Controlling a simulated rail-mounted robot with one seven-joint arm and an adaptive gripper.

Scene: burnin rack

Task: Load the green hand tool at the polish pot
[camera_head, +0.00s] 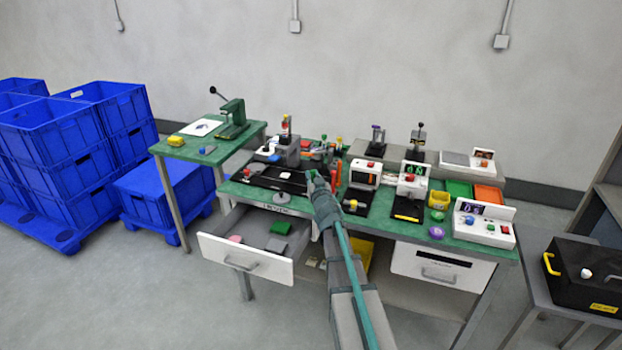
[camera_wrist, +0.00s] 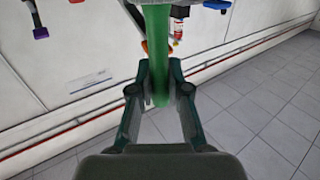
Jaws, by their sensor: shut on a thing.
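My gripper (camera_wrist: 160,88) is shut on a green hand tool (camera_wrist: 157,40), whose rod-like green handle runs up between the two fingers in the wrist view. The tool's far end is out of that view. In the head view my gripper (camera_head: 314,178) is over the middle of the green bench top, by the black plate, and the tool is too small to make out there. I cannot tell for sure which thing is the polish pot. A small yellow cup (camera_head: 439,201) stands on the right half of the bench, with a purple disc (camera_head: 436,232) in front of it.
A white drawer (camera_head: 243,262) stands open at the bench's left front, holding several flat pieces. Several devices crowd the back of the bench. A white panel with a display (camera_head: 483,224) is at the right. Blue crates (camera_head: 75,140) are at the far left, a black case (camera_head: 585,276) at the right.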

